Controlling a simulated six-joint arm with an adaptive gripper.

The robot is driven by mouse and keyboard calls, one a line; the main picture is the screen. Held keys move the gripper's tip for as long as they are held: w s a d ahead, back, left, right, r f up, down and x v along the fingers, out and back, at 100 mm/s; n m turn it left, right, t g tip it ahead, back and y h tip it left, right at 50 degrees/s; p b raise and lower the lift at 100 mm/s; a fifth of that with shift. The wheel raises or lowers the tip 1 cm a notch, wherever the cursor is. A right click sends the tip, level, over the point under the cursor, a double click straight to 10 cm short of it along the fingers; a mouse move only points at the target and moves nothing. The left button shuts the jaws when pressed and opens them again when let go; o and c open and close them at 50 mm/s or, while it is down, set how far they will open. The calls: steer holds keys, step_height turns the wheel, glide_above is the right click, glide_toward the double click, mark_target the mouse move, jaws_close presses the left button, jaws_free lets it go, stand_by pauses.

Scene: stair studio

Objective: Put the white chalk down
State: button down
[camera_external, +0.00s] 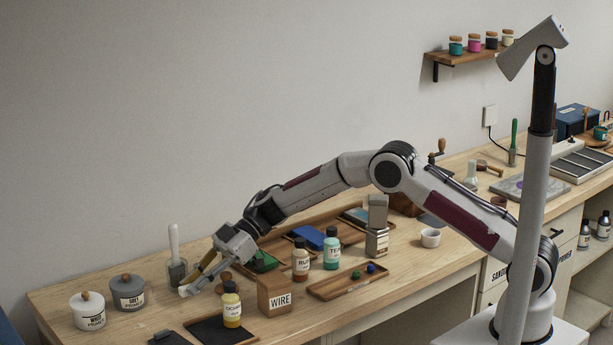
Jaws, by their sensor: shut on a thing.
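My gripper (192,285) is at the left part of the wooden bench, reaching down and to the left. Its jaws are shut on a small pale piece, the white chalk (184,291), which shows at the fingertips. The chalk is close above or at the bench top; I cannot tell whether it touches. Most of the chalk is hidden by the fingers.
White (88,311) and grey (128,292) primer jars stand left of my gripper. An ochre bottle (232,306), a dark tray (213,333) and a WIRE box (276,296) stand to its right. A tool in a holder (175,257) stands behind. Bare bench (60,290) lies at far left.

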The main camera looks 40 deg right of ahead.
steer(key=shift+f, duration=1.35)
steer(key=shift+f, duration=0.15)
steer(key=c, duration=2)
jaws_free()
steer(key=shift+r, duration=0.2)
steer(key=v, duration=1.2)
steer(key=shift+w+r, duration=0.1)
steer(key=shift+r, duration=0.05)
